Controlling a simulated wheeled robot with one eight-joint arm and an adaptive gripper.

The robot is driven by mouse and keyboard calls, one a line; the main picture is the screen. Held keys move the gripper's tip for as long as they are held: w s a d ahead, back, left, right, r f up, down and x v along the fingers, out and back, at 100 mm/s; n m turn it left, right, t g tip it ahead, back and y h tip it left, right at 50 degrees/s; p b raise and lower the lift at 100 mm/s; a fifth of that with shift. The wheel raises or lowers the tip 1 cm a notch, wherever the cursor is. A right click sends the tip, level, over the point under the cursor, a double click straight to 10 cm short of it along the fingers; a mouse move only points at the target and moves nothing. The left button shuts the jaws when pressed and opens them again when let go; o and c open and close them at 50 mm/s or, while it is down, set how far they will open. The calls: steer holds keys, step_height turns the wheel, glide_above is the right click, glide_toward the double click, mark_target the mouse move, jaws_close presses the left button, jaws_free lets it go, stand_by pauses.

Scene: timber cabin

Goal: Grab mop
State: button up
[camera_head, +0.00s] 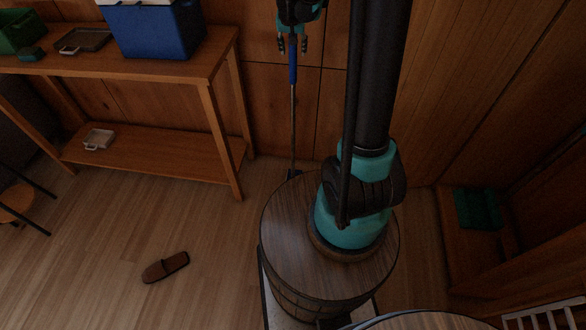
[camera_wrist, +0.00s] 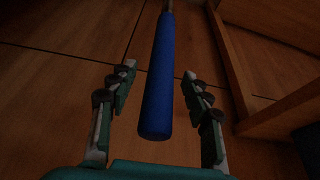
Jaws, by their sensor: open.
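The mop stands upright against the wooden wall in the head view, with a blue handle grip (camera_head: 292,62) at the top and a thin grey pole (camera_head: 293,120) below. Its lower end is partly hidden behind the round wooden top of my base. My gripper (camera_head: 293,44) is at the top of the mop. In the wrist view, the blue grip (camera_wrist: 158,85) lies between the two spread fingers of my gripper (camera_wrist: 158,85), with a visible gap on both sides. The gripper is open and holds nothing.
A wooden table (camera_head: 215,62) with a blue bin (camera_head: 155,30) and a dark tray (camera_head: 84,40) stands to the left of the mop. A brown slipper (camera_head: 165,267) lies on the open floor. A wooden unit with a green box (camera_head: 478,209) is at right.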

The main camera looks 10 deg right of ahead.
steer(key=shift+f, duration=0.15)
jaws_close()
stand_by(0.4)
